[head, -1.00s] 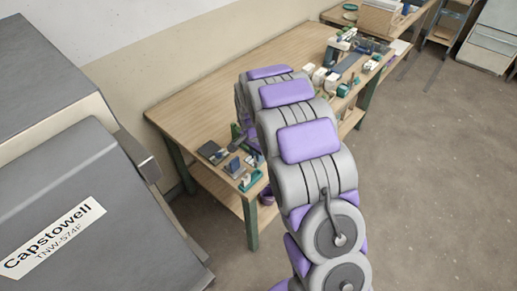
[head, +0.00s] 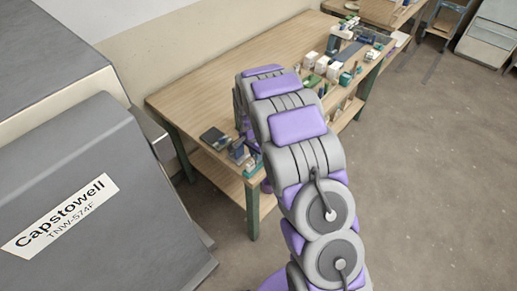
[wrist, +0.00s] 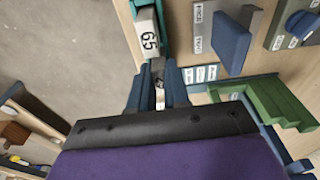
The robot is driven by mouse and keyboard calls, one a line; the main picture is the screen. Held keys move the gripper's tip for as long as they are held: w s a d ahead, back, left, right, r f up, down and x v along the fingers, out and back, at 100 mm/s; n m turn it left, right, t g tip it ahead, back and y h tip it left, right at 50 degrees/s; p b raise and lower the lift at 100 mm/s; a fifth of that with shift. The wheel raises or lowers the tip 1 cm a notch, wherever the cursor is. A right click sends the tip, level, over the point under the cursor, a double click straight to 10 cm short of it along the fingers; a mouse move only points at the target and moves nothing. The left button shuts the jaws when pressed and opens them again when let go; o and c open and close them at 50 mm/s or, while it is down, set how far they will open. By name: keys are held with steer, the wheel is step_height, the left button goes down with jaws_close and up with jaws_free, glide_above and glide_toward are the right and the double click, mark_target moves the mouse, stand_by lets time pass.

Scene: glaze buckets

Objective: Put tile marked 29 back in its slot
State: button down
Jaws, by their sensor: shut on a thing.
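In the wrist view, my gripper (wrist: 158,88) points at the edge of a wooden table, its two dark blue fingers close together. They are shut on a small pale piece (wrist: 160,97), mostly hidden by the fingers and the black bar; no number on it can be read. Just beyond the fingertips, a white tile marked 65 (wrist: 149,40) sits in a teal rack (wrist: 165,8). I cannot tell whether the held piece touches the rack. In the head view my arm hides the gripper.
On the table in the wrist view are a grey plate with a blue block (wrist: 231,43), small label cards (wrist: 200,73) and a green stepped piece (wrist: 268,100). In the head view, a grey Capstowell machine (head: 95,175) stands left, and the wooden table's (head: 205,95) back left is bare.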

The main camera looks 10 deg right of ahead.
steer(key=shift+a+f, duration=0.1)
steer(key=shift+f, duration=0.1)
steer(key=shift+w+d, duration=0.1)
steer(key=shift+d, duration=0.55)
steer(key=shift+a+r, duration=0.1)
steer(key=shift+a, duration=0.35)
steer(key=shift+d, duration=0.15)
steer(key=shift+f, duration=0.3)
steer(key=c, duration=1)
jaws_free()
